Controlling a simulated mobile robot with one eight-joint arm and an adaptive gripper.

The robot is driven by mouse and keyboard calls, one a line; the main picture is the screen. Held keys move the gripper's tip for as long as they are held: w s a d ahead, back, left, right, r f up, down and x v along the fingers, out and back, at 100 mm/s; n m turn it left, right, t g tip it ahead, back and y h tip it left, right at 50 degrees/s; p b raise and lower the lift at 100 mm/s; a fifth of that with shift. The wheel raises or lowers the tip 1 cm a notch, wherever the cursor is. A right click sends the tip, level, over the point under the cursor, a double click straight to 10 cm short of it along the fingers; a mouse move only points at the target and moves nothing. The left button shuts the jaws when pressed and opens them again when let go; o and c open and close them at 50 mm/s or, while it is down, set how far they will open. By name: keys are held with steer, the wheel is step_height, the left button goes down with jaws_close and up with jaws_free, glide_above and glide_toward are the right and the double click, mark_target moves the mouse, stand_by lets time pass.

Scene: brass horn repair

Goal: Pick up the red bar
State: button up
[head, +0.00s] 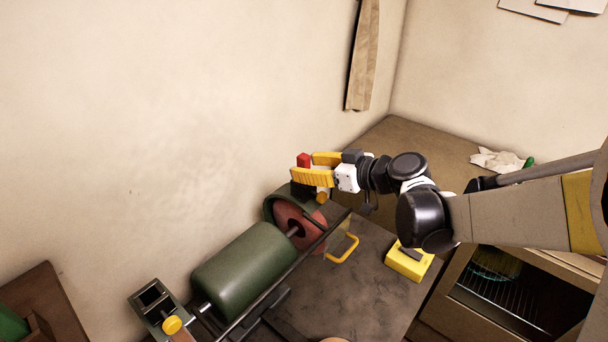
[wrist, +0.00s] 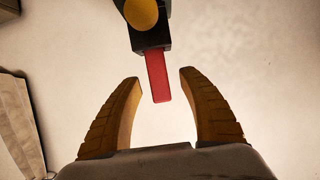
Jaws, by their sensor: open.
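The red bar (head: 304,160) stands out at the top of the green machine, beside my gripper's yellow fingers. In the wrist view the red bar (wrist: 158,76) points from a dark holder (wrist: 151,36) with a yellow knob (wrist: 141,13) into the mouth of my gripper. My gripper (head: 306,167) is open; in the wrist view its two yellow fingers (wrist: 160,75) stand apart, one on each side of the bar's free end. A gap shows between the bar and each finger. The lower part of the bar is hidden by a finger in the head view.
The green machine (head: 243,268) with a reddish wheel (head: 296,227) and a long dark rail stands on the bench below my gripper. A yellow box (head: 409,262) sits on the grey bench top (head: 365,290).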

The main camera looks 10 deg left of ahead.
steer(key=shift+x, duration=0.9)
steer(key=shift+d, duration=0.15)
jaws_close()
steer(key=shift+r, duration=0.1)
